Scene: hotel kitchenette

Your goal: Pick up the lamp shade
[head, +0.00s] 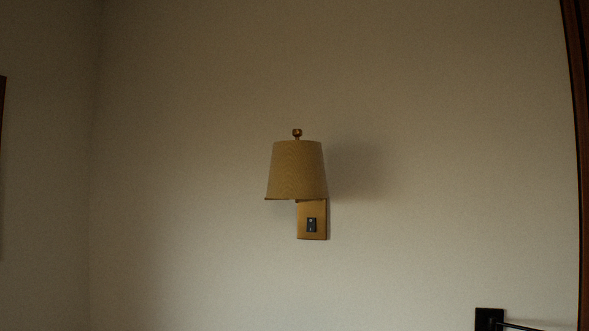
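The lamp shade (296,172) is tan, tapers toward the top and hangs upright in the middle of the head view. It is part of a wall lamp. A small brown finial (297,133) sits above its top. A brass-coloured wall plate (313,222) with a dark switch (311,225) shows just below the shade. The bulb and the inside of the shade are hidden. Neither of my grippers is in view.
The pale wall (450,150) around the lamp is bare. A dark wall fitting (489,319) with a thin rod is at the bottom right. A dark wooden edge (577,120) runs down the right side. A room corner is at the left.

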